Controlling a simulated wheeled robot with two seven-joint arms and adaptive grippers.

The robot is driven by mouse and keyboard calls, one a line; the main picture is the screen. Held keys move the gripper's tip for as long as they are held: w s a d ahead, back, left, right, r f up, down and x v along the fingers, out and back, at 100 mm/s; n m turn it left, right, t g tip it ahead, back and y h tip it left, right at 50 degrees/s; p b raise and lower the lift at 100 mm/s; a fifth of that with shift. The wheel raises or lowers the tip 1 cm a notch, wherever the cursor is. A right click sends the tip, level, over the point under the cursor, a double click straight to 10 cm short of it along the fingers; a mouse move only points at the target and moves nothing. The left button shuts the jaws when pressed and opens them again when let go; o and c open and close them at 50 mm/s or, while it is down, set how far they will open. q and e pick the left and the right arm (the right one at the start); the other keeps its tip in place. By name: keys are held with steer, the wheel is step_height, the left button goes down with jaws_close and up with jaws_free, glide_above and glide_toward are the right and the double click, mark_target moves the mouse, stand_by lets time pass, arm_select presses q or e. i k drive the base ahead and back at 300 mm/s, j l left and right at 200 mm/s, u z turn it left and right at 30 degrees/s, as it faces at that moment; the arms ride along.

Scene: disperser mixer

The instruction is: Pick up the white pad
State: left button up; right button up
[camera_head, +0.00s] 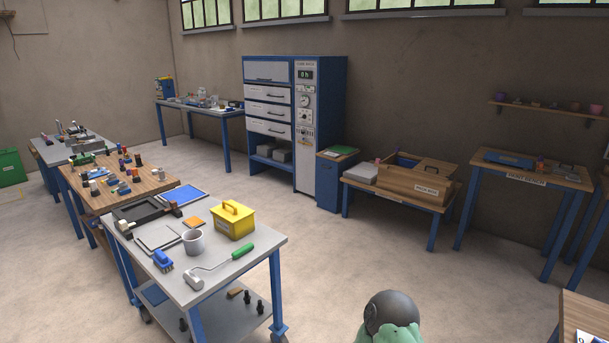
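A flat, pale square (158,237) with a dark edge lies on the grey cart top at the near left. It looks like the white pad, but it is small here and I cannot be certain. A grey cup (194,242) stands close to its right, and a blue brush (162,260) lies just in front of it. A black tray (143,212) is behind it. Neither of my grippers is in view.
The cart top (244,257) also holds a yellow box (233,222), an orange square (194,221) and a green-handled roller (242,250). A wooden table (152,185) with small parts adjoins behind. A grey-and-green rounded object (391,314) is at bottom centre. Floor right of the cart is clear.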

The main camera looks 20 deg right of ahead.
mark_target(573, 178)
steer(key=i+l+z, duration=0.25)
steer(key=z, duration=0.15)
steer(key=i+l+z, duration=0.1)
steer(key=i+z, duration=0.75)
steer(key=i+j+z, duration=0.15)
steer(key=i+z, duration=0.4)
steer(key=i, duration=0.9)
steer(key=i+z, duration=0.2)
steer(key=i, duration=0.8)
steer(key=i+z, duration=0.4)
steer(key=i, duration=0.15)
steer(key=i+j+z, duration=0.1)
steer(key=i+z, duration=0.35)
steer(key=i+j+z, duration=0.4)
steer(key=i, duration=0.25)
steer(key=i+l+z, duration=0.2)
steer(key=i+z, duration=0.25)
steer(key=i, duration=0.35)
steer(key=i+z, duration=0.45)
steer(key=i, duration=0.3)
steer(key=i+u, duration=0.35)
steer(key=i+l+u, duration=0.2)
steer(key=i+u, duration=0.15)
steer(key=i, duration=0.15)
steer(key=i+l+u, duration=0.3)
steer(key=i, duration=0.15)
